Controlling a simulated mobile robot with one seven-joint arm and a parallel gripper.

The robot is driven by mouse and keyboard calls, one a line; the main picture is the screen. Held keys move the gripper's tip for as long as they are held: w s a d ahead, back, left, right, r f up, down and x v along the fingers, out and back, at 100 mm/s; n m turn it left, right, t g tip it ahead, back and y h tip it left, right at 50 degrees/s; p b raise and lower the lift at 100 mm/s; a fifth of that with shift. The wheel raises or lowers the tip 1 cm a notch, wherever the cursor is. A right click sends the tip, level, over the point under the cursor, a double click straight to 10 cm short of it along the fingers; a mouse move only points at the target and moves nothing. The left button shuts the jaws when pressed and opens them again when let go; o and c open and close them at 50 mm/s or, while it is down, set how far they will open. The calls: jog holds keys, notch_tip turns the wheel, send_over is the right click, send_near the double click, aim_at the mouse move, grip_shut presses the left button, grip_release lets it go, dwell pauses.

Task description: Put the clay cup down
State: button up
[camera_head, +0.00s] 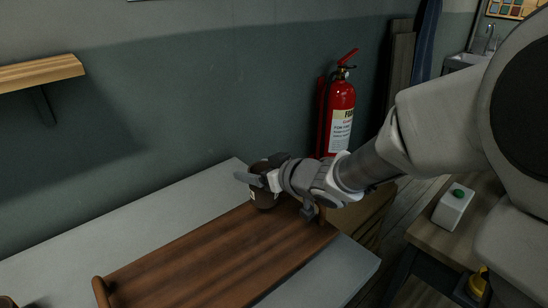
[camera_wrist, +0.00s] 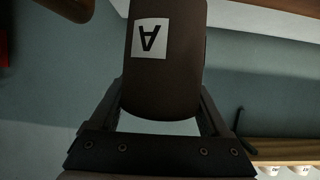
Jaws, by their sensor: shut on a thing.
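The clay cup (camera_head: 264,199) is dark brown with a white label. In the wrist view the cup (camera_wrist: 165,88) fills the space between the fingers, and its label shows an upside-down black letter A. My gripper (camera_head: 260,182) is shut on the cup, above the far right end of a brown wooden tray (camera_head: 205,262). The fingers hide part of the cup in the head view. I cannot tell whether the cup's base touches the tray or is a little above it.
The tray lies on a grey-white table (camera_head: 150,225) and has a raised handle (camera_head: 101,291) at its left end. A red fire extinguisher (camera_head: 341,100) stands behind the table. A wooden wall shelf (camera_head: 40,72) is at upper left. A side table (camera_head: 432,232) holds a white box with a green button (camera_head: 454,207).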

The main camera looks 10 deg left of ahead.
jog(key=shift+w+a+f, duration=0.15)
jog(key=shift+f, duration=0.05)
jog(key=shift+f+b, duration=1.15)
jog(key=shift+f, duration=0.7)
jog(key=shift+f, duration=0.1)
